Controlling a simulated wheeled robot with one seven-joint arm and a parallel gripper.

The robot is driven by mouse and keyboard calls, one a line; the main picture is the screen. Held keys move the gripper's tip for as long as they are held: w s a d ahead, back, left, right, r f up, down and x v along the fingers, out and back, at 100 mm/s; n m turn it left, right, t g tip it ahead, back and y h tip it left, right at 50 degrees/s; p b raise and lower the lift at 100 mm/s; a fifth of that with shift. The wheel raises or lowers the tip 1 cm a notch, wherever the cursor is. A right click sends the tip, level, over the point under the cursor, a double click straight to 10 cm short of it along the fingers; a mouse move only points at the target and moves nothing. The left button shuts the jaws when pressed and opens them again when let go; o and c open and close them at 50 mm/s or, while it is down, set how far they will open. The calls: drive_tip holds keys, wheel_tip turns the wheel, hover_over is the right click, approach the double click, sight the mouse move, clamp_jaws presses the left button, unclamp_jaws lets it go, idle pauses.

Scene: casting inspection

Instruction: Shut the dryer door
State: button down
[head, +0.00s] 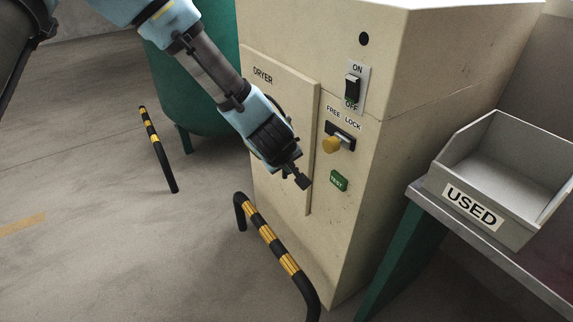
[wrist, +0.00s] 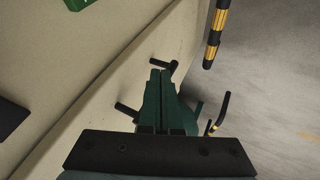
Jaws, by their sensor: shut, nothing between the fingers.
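The dryer door (head: 285,85) is a cream panel marked DRYER on the front of the cream dryer cabinet (head: 420,60). Its right edge stands out from the cabinet face; I cannot tell whether it is fully closed. My gripper (head: 303,182) is in front of the door's lower right part, shut and empty. In the wrist view, the closed fingers (wrist: 160,78) point along the pale dryer surface. Black bar-like pieces (wrist: 127,109) show on both sides of the fingers, possibly a handle; contact is unclear. My arm hides part of the door.
A black and yellow rail (head: 270,238) stands low in front. A grey USED bin (head: 515,235) rests on the bench at right.

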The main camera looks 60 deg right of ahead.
drive_tip(key=v, duration=0.8)
drive_tip(key=shift+a+r, duration=0.15)
drive_tip(key=shift+a, duration=0.1)
drive_tip(key=shift+w, duration=0.15)
drive_tip(key=w+a+r+n+y+p, duration=0.1)
drive_tip(key=w+a+r, duration=0.2)
drive_tip(key=w+a, duration=0.75)
drive_tip(key=w+a+r+y+p, duration=0.15)
drive_tip(key=w+a+r, duration=0.25)
drive_tip(key=w+a, duration=0.65)
drive_tip(key=a+r+n+y+p, duration=0.1)
drive_tip(key=a+r+y, duration=0.1)
drive_tip(key=a, duration=1.2)
drive_tip(key=a+r+n+y+p, duration=0.1)
drive_tip(key=a+r+n+y, duration=0.1)
drive_tip(key=a, duration=1.2)
drive_tip(key=shift+w+a+r+g+p, duration=0.3)
drive_tip(key=shift+w+g, duration=0.1)
drive_tip(key=shift+w, duration=0.1)
